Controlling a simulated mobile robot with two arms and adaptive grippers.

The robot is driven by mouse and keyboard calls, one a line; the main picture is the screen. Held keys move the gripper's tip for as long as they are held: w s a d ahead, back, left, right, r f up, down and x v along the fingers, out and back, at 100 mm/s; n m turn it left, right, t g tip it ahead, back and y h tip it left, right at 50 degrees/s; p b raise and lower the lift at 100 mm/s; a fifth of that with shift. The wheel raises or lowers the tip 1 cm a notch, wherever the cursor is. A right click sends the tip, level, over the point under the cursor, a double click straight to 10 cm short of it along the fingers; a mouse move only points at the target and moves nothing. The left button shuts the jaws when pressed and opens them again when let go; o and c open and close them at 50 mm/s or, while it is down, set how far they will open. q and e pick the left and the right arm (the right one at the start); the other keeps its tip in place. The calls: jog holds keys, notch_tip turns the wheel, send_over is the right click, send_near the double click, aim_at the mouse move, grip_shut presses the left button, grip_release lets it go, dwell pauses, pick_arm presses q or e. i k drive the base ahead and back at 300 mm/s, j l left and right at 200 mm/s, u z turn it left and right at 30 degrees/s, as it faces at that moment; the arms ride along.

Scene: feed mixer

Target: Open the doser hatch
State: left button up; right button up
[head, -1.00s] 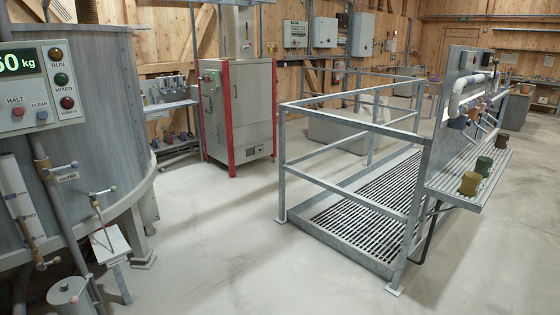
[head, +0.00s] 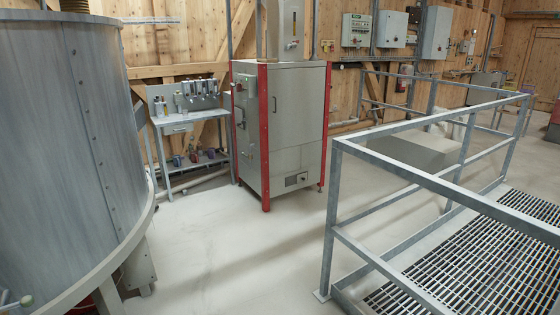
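Nothing in view is marked clearly enough for me to tell which part is the doser hatch. A grey cabinet with red corner posts (head: 300,125) stands ahead, near the middle of the head view. Its front has a tall door panel with a handle, and a lower panel with a small plate (head: 297,180); both panels look shut. A narrow box with a small window (head: 291,30) rises from its top. Neither of my grippers is in view.
A large grey round tank (head: 60,140) stands close on the left. A small workbench with bottles (head: 190,120) is between tank and cabinet. A metal railing (head: 400,180) around a floor grating (head: 490,250) is on the right. The floor (head: 230,250) before the cabinet is clear.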

aim_at(296, 96)
jog(key=i+u, duration=0.25)
jog(key=i, duration=1.95)
jog(key=i+j, duration=0.1)
jog(key=i, duration=1.1)
jog(key=i+j+z, duration=0.1)
jog(key=i, duration=0.55)
